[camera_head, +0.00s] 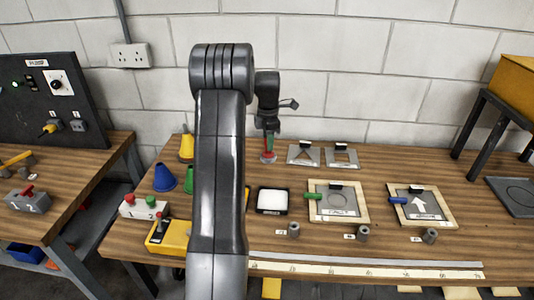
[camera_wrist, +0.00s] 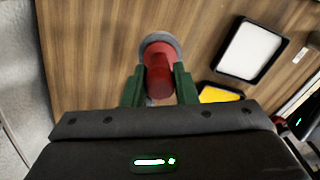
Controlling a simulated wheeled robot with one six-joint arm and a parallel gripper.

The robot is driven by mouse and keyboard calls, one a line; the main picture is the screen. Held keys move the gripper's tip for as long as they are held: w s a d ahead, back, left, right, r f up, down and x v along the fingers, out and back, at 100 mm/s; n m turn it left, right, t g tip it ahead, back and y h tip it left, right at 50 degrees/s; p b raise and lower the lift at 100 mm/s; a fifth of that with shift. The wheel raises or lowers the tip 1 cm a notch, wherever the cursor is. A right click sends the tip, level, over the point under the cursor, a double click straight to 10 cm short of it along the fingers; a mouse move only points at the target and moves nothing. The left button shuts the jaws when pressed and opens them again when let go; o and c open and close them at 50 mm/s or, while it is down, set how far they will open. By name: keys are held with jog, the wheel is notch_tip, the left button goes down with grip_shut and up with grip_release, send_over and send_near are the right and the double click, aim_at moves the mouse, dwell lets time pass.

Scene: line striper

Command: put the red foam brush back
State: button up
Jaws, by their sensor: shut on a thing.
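The red foam brush (camera_head: 268,144) is held by my gripper (camera_head: 268,136) at the back of the wooden table, left of two grey stencil plates. In the wrist view the brush (camera_wrist: 160,72) sits between the green fingers of my gripper (camera_wrist: 159,86), which are shut on it. A round grey rim (camera_wrist: 157,40) shows around its far end. I cannot tell whether that rim is part of the brush or a separate thing, or whether it touches the table. Several grey cylinders, among them one at the left (camera_head: 293,230), stand near the front edge.
A white pad in a black tray (camera_head: 286,209) lies centrally. To its right are two framed stencils, with a green handle (camera_head: 313,196) and a blue handle (camera_head: 397,200) on them. Cones and a yellow tool (camera_head: 168,238) stand left, partly behind my arm. Long pale strips line the front.

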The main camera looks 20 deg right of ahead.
aim_at(268, 153)
jog(key=shift+f+p, duration=0.45)
jog(key=shift+f, duration=2.05)
jog(key=shift+f, duration=0.15)
jog(key=o, duration=0.9)
notch_tip(268, 153, up, 12)
jog(key=shift+r+b, duration=0.15)
jog(key=shift+b, duration=0.7)
